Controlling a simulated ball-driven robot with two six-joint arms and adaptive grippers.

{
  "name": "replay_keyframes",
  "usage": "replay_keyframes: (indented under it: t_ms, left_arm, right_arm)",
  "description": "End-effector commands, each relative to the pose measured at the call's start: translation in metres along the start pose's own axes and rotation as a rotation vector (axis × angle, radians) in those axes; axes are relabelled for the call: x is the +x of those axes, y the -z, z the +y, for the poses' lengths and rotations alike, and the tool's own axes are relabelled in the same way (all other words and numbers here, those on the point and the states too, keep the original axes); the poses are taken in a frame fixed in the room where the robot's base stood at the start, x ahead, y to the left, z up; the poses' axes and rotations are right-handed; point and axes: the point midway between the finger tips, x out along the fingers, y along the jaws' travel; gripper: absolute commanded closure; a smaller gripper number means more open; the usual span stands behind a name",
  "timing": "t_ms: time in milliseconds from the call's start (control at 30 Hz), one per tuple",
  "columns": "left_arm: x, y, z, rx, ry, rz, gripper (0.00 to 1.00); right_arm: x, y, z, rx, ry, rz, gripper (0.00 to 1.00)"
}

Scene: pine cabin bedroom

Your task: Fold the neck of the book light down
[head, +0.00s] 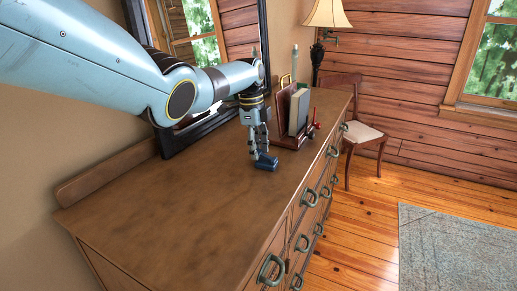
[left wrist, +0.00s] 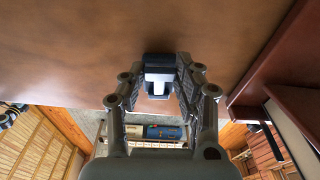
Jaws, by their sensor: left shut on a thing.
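The book light (head: 266,162) is a small dark blue piece low on the wooden dresser top (head: 190,215). My left gripper (head: 261,150) reaches down from above and is shut on it. In the left wrist view the book light (left wrist: 158,74) shows as a dark and white piece between the fingertips of my left gripper (left wrist: 162,68). The fingers hide part of it, and I cannot tell the angle of its neck. My right gripper is in neither view.
A book rack (head: 281,113) with upright books (head: 299,112) and a small red item (head: 312,131) stands just beyond the gripper. A mirror (head: 160,140) leans at the back. A lamp (head: 328,14) and chair (head: 366,132) are farther off. The near dresser top is clear.

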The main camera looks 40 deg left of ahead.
Motion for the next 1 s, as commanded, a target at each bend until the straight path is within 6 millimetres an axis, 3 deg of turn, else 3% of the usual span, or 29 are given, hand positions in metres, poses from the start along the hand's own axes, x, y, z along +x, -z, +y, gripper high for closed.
replay_keyframes:
  t_ms: [267, 300, 467, 767, 867, 1000]
  left_arm:
    - [0.000, 0.000, 0.000, 0.001, 0.001, 0.010, 1.00]
    - [0.000, 0.000, 0.000, 0.001, 0.001, 0.010, 0.65]
    - [0.000, 0.000, 0.000, 0.001, 0.000, 0.010, 0.44]
    - [-0.002, 0.000, 0.000, 0.001, 0.001, 0.009, 0.44]
    - [-0.012, -0.001, -0.001, 0.001, 0.003, 0.009, 0.44]
    - [-0.040, -0.001, -0.001, 0.002, 0.005, 0.009, 0.44]
  right_arm:
    - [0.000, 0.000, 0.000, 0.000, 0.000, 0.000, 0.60]
    - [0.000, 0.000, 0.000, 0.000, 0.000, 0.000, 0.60]
    - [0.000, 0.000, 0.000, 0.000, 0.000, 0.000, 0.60]
    - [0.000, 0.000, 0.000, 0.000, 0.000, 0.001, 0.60]
    - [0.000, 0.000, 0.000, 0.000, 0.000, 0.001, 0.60]
    - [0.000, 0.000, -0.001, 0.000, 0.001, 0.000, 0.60]
